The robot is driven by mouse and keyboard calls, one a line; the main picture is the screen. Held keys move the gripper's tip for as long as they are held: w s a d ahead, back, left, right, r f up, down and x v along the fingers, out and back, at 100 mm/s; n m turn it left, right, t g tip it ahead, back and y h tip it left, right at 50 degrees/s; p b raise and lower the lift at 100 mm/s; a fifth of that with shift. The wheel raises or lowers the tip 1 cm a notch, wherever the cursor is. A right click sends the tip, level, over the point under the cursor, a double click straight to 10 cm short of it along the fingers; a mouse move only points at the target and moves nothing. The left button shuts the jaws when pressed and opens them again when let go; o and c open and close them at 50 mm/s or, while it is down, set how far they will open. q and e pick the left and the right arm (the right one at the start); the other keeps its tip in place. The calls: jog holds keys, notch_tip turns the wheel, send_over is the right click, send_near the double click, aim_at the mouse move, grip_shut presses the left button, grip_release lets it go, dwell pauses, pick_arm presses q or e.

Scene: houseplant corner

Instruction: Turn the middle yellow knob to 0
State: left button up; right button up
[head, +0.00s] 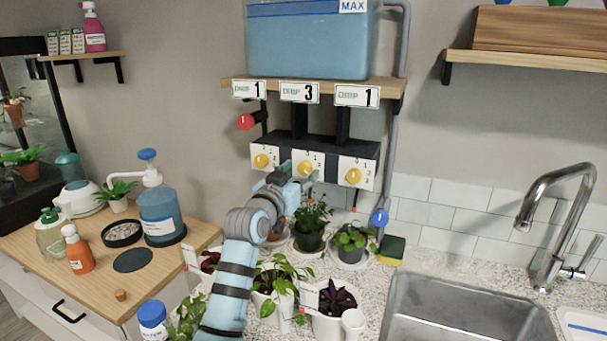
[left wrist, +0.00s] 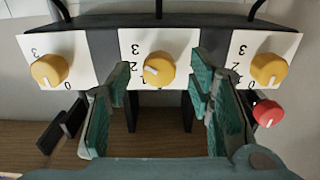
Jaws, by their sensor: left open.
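The middle yellow knob (head: 306,169) sits on a white plate on the dark valve box under the tank. It also shows in the left wrist view (left wrist: 158,70), which looks upside down. Its white mark points to the lower left there; the exact number is unclear, as a finger hides part of the scale. A yellow knob (head: 262,161) is on its left and another (head: 353,176) on its right. My left gripper (left wrist: 160,84) is open, its green-padded fingers apart on both sides of the middle knob's line, with nothing between them. My right gripper is not in view.
The drip signs read 1, 3 (head: 300,92) and 1. A red knob (head: 246,122) and a blue knob (head: 379,217) are nearby. Potted plants (head: 311,226) stand below the valve box. A sink (head: 465,308) is at the right and a pump bottle (head: 160,215) at the left.

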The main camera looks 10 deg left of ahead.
pick_arm(q)
jog(key=shift+w+d, duration=0.15)
jog(key=shift+w, duration=0.55)
jog(key=shift+w+d+r, duration=0.1)
jog(key=shift+w, duration=0.15)
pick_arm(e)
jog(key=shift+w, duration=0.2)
pick_arm(q)
grip_shut()
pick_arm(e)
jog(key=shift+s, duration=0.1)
